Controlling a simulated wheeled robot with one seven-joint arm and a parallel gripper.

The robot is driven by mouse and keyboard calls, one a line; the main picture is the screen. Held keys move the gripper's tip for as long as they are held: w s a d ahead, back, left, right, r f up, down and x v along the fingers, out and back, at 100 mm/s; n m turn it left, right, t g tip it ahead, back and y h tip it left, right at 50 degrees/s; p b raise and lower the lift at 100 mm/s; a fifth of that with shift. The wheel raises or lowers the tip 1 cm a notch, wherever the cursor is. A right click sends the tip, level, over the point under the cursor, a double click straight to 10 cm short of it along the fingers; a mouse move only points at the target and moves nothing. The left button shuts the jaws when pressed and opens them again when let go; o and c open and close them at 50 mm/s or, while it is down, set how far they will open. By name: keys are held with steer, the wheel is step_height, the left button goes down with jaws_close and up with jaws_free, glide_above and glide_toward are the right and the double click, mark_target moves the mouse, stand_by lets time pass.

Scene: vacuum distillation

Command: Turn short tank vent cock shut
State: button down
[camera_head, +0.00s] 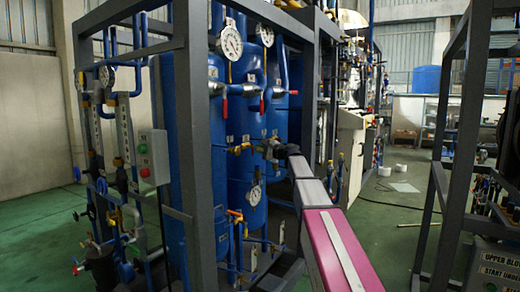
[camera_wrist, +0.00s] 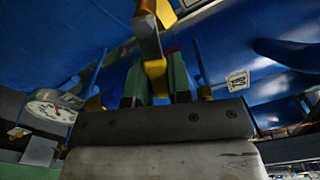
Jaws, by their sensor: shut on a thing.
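My arm reaches in from the lower right in the head view, and my gripper (camera_head: 268,147) is at a small brass cock (camera_head: 240,149) on the front of the blue tanks (camera_head: 240,112). In the wrist view, the green fingertips of my gripper (camera_wrist: 157,86) are shut on a yellow part of the cock (camera_wrist: 155,71). A greyish-brown piece with more yellow extends above it, towards the blue tank wall (camera_wrist: 220,45). The fingers and wrist hide part of the cock in both views. I cannot tell how far it is turned.
A dark grey frame post (camera_head: 198,150) stands left of my gripper. Pressure gauges (camera_head: 231,43) and red-handled valves (camera_head: 221,92) are above it, and a lower gauge (camera_head: 254,195) is below. Pipes crowd close around. Green floor (camera_head: 390,225) is open to the right.

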steer(key=shift+s+a+f+m, duration=0.55)
steer(key=shift+s+m, duration=0.1)
steer(key=shift+m, duration=1.6)
steer(key=shift+s+a+f+m, duration=0.45)
steer(key=shift+s+f+m, duration=0.2)
steer(key=shift+m, duration=1.65)
steer(key=shift+s+a+f+m, duration=0.5)
steer(key=shift+s+m, duration=0.15)
steer(key=shift+m, duration=1.6)
steer(key=c, duration=1)
jaws_free()
steer(key=shift+c, duration=0.2)
steer(key=v, duration=1)
steer(key=shift+s+d, duration=0.25)
steer(key=shift+s, duration=0.1)
